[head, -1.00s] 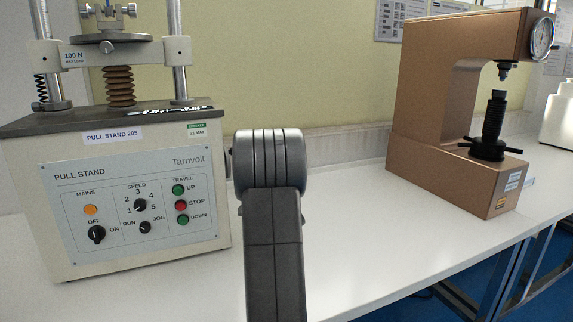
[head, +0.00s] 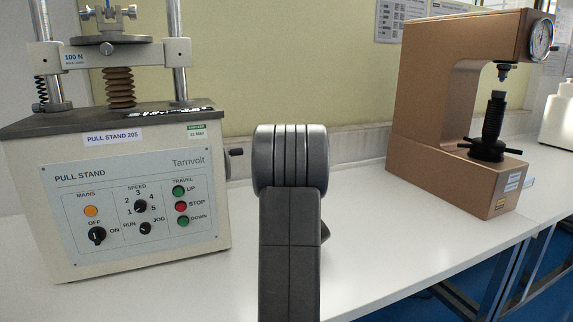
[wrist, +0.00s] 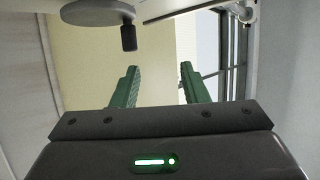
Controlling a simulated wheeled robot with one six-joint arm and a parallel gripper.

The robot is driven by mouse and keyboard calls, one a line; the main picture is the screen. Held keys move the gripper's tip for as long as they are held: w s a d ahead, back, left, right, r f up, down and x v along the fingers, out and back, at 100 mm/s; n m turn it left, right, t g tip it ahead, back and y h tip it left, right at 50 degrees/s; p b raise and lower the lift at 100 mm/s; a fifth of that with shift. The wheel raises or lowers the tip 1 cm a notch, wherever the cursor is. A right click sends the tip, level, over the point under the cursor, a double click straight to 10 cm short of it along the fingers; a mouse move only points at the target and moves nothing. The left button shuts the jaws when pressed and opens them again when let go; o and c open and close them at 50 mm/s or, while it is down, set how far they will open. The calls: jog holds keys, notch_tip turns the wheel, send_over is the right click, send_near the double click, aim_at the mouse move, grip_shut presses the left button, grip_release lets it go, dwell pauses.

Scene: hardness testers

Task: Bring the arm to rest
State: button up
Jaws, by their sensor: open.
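My arm (head: 290,200) stands up in the middle of the head view, in front of the white bench. My gripper is hidden in the head view. In the wrist view my gripper (wrist: 157,85) shows two green fingers set wide apart. It is open, and nothing is between the fingers. Beyond them in the wrist view are a pale yellow wall and a grey disc with a dark knob (wrist: 129,38) at the top left.
The pull stand (head: 130,200) is on the bench at left, with a dark knob (head: 236,152) on its right side. A copper-coloured hardness tester (head: 450,110) stands at right. The white bench top (head: 400,230) is bare between them. Blue floor (head: 480,290) shows at lower right.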

aim_at(241, 154)
jog(key=w+a, duration=0.1)
jog(key=a, duration=0.1)
jog(key=w+a, duration=0.2)
jog(key=shift+w+a+f, duration=0.1)
jog(key=shift+a, duration=0.2)
jog(key=w+a+r+m+h+p, duration=0.1)
jog(key=w+a+r+p, duration=0.2)
jog(key=a+r, duration=0.1)
jog(key=h+p, duration=0.1)
jog(key=m+p, duration=0.1)
jog(key=p, duration=0.1)
jog(key=shift+w+h, duration=0.3)
jog(key=shift+h, duration=0.1)
jog(key=m+h+p, duration=0.1)
jog(key=p, duration=0.2)
jog(key=shift+w+a, duration=0.1)
jog(key=shift+w, duration=0.1)
jog(key=shift+w+m+h+p, duration=0.15)
jog(key=shift+m+h+p, duration=0.35)
jog(key=shift+p, duration=0.7)
jog(key=shift+w+a+f+g+h+p, duration=0.15)
jog(key=shift+g+h+p, duration=0.25)
jog(key=shift+p, duration=0.8)
jog(key=shift+w+m+h+p, duration=0.15)
jog(key=shift+m+h+p, duration=0.25)
jog(key=shift+p, duration=0.85)
